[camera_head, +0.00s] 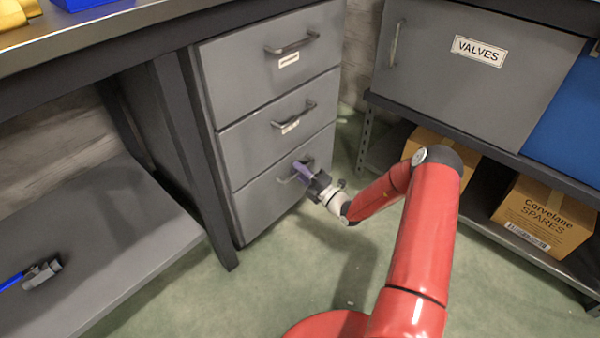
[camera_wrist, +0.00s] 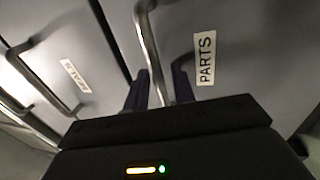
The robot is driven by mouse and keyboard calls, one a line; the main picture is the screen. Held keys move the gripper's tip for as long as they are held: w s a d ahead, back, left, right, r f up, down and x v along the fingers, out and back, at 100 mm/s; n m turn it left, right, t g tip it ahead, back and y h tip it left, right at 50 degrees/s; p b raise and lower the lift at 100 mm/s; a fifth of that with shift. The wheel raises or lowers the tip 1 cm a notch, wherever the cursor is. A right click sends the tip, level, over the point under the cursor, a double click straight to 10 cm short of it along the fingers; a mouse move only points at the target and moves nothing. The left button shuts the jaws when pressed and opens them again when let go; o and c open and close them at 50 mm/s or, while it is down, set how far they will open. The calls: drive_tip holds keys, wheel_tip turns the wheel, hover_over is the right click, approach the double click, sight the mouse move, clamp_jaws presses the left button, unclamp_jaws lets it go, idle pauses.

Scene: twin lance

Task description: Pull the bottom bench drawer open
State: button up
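The bottom bench drawer (camera_head: 262,208) is a grey front, flush with the drawers above it. Its metal bar handle (camera_wrist: 148,40) runs down the wrist view beside a "PARTS" label (camera_wrist: 205,58). My gripper (camera_head: 302,172) is at this handle, with its purple fingers pointing at the drawer front. In the wrist view the two fingers (camera_wrist: 160,88) stand apart, one on each side of the bar. The bar lies between them, with narrow gaps that look clear of both fingers. My gripper hides part of the handle and label in the head view.
Two more drawers with handles, the middle one (camera_head: 262,135) and the top one (camera_head: 240,65), are above, both shut. A lower shelf (camera_head: 120,235) is at left. A "VALVES" cabinet (camera_head: 430,75) and a cardboard box (camera_head: 520,205) stand at right. Green floor in front is clear.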

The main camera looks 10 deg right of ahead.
drive_tip(key=shift+c, duration=0.3)
clamp_jaws()
drive_tip(key=r+p+v, duration=0.2)
drive_tip(key=v, duration=1.1)
drive_tip(key=r+p+v, duration=0.3)
drive_tip(key=v, duration=1)
drive_tip(key=shift+p+v, duration=0.3)
drive_tip(key=shift+v, duration=0.55)
drive_tip(key=shift+r, duration=0.15)
drive_tip(key=shift+o, duration=0.3)
unclamp_jaws()
